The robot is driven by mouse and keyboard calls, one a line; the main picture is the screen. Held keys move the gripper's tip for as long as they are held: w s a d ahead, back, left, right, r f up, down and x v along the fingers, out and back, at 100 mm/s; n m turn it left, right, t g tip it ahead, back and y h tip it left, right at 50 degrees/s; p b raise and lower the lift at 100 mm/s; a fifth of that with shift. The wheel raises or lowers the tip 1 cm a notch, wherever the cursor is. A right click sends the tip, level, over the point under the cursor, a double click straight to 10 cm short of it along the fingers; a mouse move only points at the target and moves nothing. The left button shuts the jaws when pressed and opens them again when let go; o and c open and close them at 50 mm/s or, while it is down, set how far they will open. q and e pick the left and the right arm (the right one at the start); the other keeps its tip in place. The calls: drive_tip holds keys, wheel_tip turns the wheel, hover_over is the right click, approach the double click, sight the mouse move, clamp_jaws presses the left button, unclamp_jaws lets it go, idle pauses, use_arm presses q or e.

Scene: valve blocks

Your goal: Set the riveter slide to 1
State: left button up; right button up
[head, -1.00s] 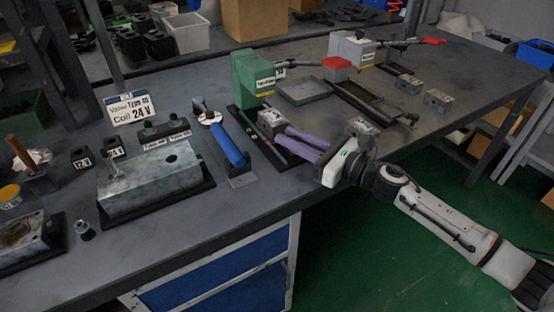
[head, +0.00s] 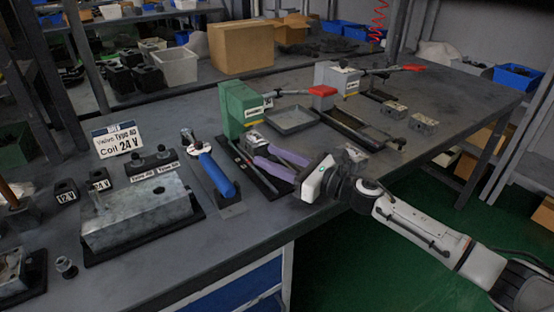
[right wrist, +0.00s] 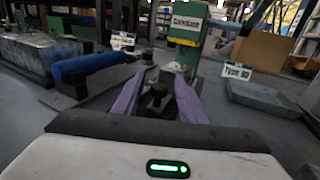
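The green press (head: 237,110), which I take to be the riveter, stands at the back of a long dark base (head: 258,178). Slide markings are not legible. My left gripper is out of view.
A blue-handled tool (head: 217,174) lies left of the base, beside a large metal block (head: 135,215). A shallow grey tray (head: 291,120) and a grey press with a red handle (head: 323,91) are to the right. Bench room is free between the fingers' side and the right-hand blocks.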

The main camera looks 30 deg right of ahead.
drive_tip(key=b+v, duration=0.1)
drive_tip(key=v, duration=0.8)
drive_tip(key=shift+s+d, duration=0.3)
drive_tip(key=shift+s, duration=0.25)
